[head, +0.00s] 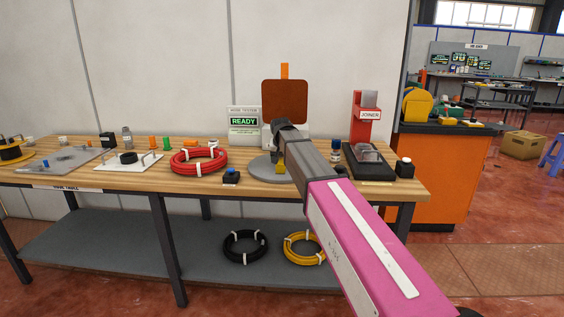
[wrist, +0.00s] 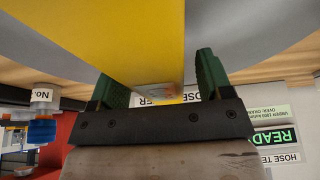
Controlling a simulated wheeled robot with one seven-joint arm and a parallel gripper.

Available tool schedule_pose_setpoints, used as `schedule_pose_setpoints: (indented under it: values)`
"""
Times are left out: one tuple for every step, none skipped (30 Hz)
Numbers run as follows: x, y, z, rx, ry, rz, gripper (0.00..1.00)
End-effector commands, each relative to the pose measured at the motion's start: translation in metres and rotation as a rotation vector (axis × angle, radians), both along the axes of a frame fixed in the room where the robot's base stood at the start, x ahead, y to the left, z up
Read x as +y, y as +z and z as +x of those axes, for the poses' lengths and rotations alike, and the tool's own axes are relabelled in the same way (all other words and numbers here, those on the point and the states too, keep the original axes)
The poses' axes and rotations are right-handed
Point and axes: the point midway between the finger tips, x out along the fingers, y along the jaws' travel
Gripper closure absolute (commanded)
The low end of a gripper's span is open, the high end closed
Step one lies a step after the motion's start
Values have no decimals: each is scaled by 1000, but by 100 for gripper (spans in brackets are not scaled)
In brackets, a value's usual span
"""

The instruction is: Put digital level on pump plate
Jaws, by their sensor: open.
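A yellow block, which looks like the digital level (wrist: 120,40), fills the upper middle of the wrist view, with a small pale patch at its lower end. My gripper (wrist: 155,78) is open, with one dark green finger on each side of the yellow block. A gap shows beside the right finger; contact at the left finger cannot be told. In the head view the yellow block (head: 280,169) shows small on a grey round disc (head: 258,168), below my arm's end, which hides the fingers. A flat grey plate (head: 62,162) and a white plate (head: 110,165) lie at the table's left; neither is clearly marked as the pump plate.
The wooden table (head: 200,186) also holds a red hose coil (head: 180,163), a hose tester sign (head: 243,121), a small black box with a blue top (head: 231,176) and a red joiner (head: 366,118). Black and yellow coils (head: 244,262) lie on the lower shelf.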

Motion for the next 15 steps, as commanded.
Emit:
schedule_pose_setpoints:
  values:
    - [0, 0, 0, 0, 0, 0, 28]
    - [0, 0, 0, 0, 0, 0, 28]
    - [0, 0, 0, 0, 0, 0, 28]
    - [0, 0, 0, 0, 0, 0, 28]
    - [0, 0, 0, 0, 0, 0, 31]
    - [0, 0, 0, 0, 0, 0, 44]
    - [0, 0, 0, 0, 0, 0, 54]
    - [0, 0, 0, 0, 0, 0, 63]
    - [0, 0, 0, 0, 0, 0, 76]
    - [0, 0, 0, 0, 0, 0, 86]
    - [0, 0, 0, 0, 0, 0, 88]
    - [0, 1, 0, -1, 0, 0, 93]
    - [0, 1, 0, -1, 0, 0, 93]
    - [0, 1, 0, -1, 0, 0, 93]
    - [0, 1, 0, -1, 0, 0, 93]
